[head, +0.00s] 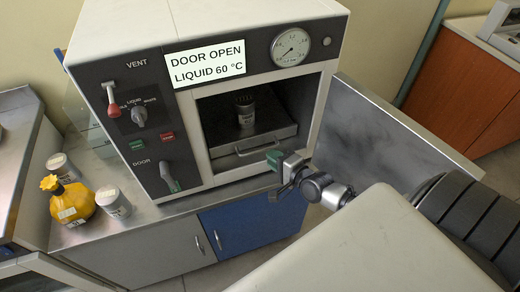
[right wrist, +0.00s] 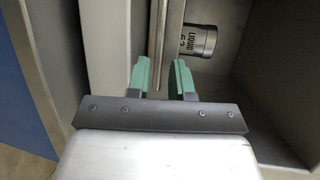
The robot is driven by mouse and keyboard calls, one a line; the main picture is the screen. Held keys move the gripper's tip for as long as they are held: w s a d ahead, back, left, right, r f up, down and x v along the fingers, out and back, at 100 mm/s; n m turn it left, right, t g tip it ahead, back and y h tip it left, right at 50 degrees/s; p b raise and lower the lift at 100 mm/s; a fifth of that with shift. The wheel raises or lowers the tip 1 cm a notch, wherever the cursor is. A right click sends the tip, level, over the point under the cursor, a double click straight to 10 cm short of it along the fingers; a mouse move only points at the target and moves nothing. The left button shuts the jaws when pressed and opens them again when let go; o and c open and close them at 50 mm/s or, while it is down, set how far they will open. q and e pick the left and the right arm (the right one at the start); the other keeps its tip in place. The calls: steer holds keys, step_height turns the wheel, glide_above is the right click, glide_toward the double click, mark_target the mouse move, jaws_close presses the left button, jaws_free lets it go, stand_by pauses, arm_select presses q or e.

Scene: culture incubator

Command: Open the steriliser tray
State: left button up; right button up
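The steriliser (head: 220,25) stands on a bench with its door open; its display reads "DOOR OPEN LIQUID 60 °C". The tray (head: 280,132) sits inside the chamber, with a bar handle (head: 255,148) along its front. A labelled metal can (head: 245,112) stands on the tray; it also shows in the right wrist view (right wrist: 197,40). My right gripper (head: 275,160), with green fingertips, is at the right part of the handle. In the right wrist view my right gripper (right wrist: 162,78) is open, with a metal bar (right wrist: 165,50) between its fingers. My left gripper is out of view.
The open door (head: 385,125) stands to the right of the chamber, near my right arm. A door lever (head: 169,176) is on the front panel. A yellow bottle (head: 70,202) and a can (head: 113,203) stand on the bench at the left.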

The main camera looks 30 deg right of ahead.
mark_target(261, 151)
steer(key=x, duration=0.6)
steer(key=shift+w, duration=0.2)
jaws_close()
